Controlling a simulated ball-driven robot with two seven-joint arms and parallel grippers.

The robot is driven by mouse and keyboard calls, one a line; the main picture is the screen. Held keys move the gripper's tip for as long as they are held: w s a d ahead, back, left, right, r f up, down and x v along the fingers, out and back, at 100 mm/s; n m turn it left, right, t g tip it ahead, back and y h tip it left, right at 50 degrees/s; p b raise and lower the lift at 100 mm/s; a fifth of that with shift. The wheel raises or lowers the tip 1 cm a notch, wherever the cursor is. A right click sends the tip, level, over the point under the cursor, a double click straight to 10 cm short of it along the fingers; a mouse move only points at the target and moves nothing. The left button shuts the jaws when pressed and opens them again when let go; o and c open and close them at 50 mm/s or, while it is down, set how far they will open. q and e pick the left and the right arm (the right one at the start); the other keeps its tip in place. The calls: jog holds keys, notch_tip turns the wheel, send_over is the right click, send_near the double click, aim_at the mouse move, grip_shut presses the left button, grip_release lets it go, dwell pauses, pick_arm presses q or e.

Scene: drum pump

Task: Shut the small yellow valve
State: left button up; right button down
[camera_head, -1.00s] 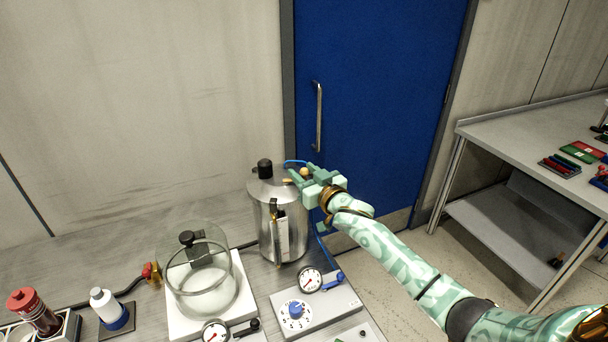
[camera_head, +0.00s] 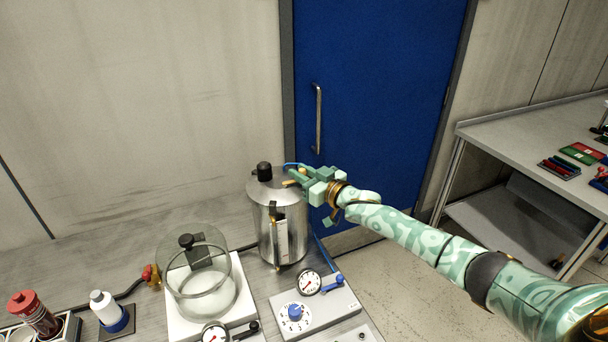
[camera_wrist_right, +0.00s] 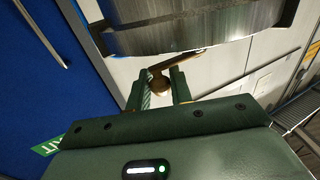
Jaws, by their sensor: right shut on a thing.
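The small yellow valve shows on the upper right side of the steel drum (camera_head: 268,225), its short yellow handle (camera_head: 289,182) beside my right fingertips. My right gripper (camera_head: 300,175) is at the drum's upper rim and partly hides the valve. In the right wrist view a brass-yellow knob (camera_wrist_right: 158,86) with a flat lever (camera_wrist_right: 182,59) sits between the two fingers of my right gripper (camera_wrist_right: 159,78), which are shut on it. The drum wall is just beyond. My left gripper is not in view.
A glass bell jar (camera_head: 200,285), a grey control box (camera_head: 318,308) with a blue knob and a gauge stand in front of the drum. A red-and-yellow fitting (camera_head: 151,275) is on the hose at left. A blue door (camera_head: 375,90) is behind; a side table (camera_head: 510,145) is at right.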

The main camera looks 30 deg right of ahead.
jog(key=shift+y, duration=0.3)
jog(key=c, duration=1.3)
grip_release()
jog(key=shift+w, duration=0.1)
jog(key=p+v, duration=0.1)
jog(key=v, duration=1.5)
jog(key=shift+r, duration=0.2)
